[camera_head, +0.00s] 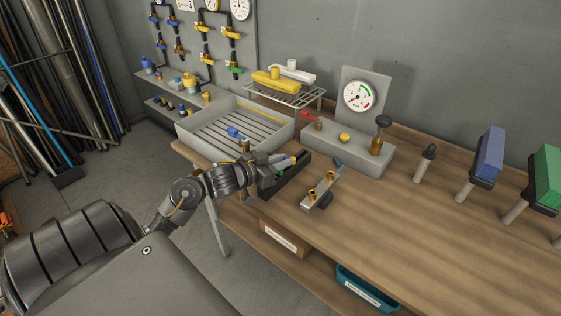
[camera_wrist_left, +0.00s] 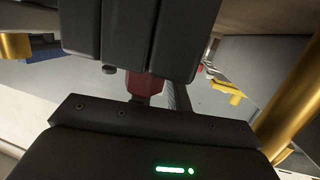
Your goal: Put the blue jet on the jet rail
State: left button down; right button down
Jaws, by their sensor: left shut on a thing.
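My left gripper (camera_head: 285,177) is over the near left part of the workbench, beside a tray. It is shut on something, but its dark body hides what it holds. In the left wrist view its dark jaws (camera_wrist_left: 135,38) fill the top, with a red piece behind them. A blue-capped piece (camera_head: 233,132) with brass beside it shows at the tray, behind my wrist. A short grey bar with brass posts (camera_head: 321,186) is just right of my gripper, a small blue tip (camera_head: 338,165) at its far end. I cannot tell which of these is the blue jet or jet rail.
The slatted grey tray (camera_head: 284,134) is behind my gripper. A grey gauge block (camera_head: 372,160) and wire rack (camera_head: 310,98) stand farther back. Blue (camera_head: 487,152) and green (camera_head: 545,172) blocks on posts stand at the right. The bench middle is clear.

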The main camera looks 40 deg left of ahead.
pick_arm(q)
jog(key=shift+s+f, duration=0.1)
jog(key=shift+f, duration=0.5)
jog(key=c, duration=1.3)
grip_release()
jog(key=shift+d+f, duration=0.1)
jog(key=shift+f, duration=0.05)
jog(key=shift+c, duration=0.2)
jog(key=shift+r, duration=0.35)
jog(key=shift+s+r, duration=0.15)
jog(key=shift+r, duration=0.15)
jog(key=v, duration=1.1)
jog(key=shift+s+r, duration=0.25)
jog(key=shift+r, duration=0.05)
jog(key=shift+a, duration=0.25)
